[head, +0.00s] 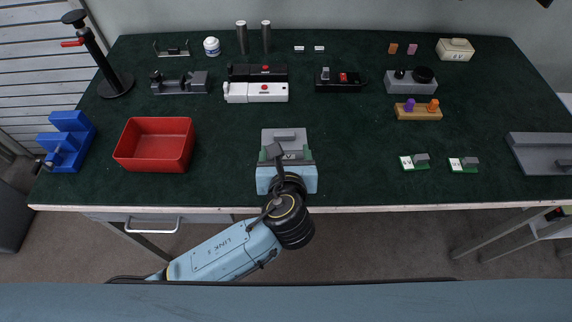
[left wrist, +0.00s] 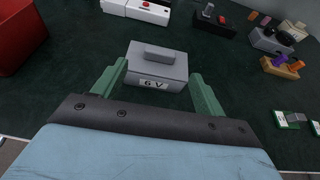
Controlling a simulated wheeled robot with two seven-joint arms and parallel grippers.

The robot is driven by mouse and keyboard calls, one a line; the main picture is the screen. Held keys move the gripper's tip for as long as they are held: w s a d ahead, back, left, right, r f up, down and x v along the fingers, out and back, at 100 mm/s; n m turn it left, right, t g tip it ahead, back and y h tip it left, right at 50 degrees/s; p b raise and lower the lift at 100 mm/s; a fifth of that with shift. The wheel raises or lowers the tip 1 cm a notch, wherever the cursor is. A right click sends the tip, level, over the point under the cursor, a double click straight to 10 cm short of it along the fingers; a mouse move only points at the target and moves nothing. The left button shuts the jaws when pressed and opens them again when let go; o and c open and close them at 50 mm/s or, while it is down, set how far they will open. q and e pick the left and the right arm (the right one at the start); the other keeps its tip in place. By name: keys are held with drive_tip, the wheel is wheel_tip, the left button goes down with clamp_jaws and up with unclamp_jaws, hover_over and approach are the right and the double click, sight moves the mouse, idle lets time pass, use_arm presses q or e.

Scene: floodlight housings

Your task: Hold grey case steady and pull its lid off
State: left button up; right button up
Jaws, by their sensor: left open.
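The grey case (head: 284,136) stands near the middle of the table's front edge. In the left wrist view the grey case (left wrist: 157,70) has a "6 V" label on its front and a raised bar on its lid (left wrist: 158,50). The lid is on the case. My left gripper (head: 285,156) comes from the front, open. In the left wrist view its green fingers (left wrist: 160,76) are apart, one on each side of the near part of the case. I cannot tell whether either finger touches it. My right gripper is in neither view.
A red bin (head: 155,165) and a blue stepped block (head: 68,140) are to the left. Black and white devices (head: 256,92) stand behind the case. Small green-and-white cards (head: 414,168) lie to the right. The cloth just left and right of the case is clear.

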use_arm(q)
drive_tip(key=v, duration=0.6)
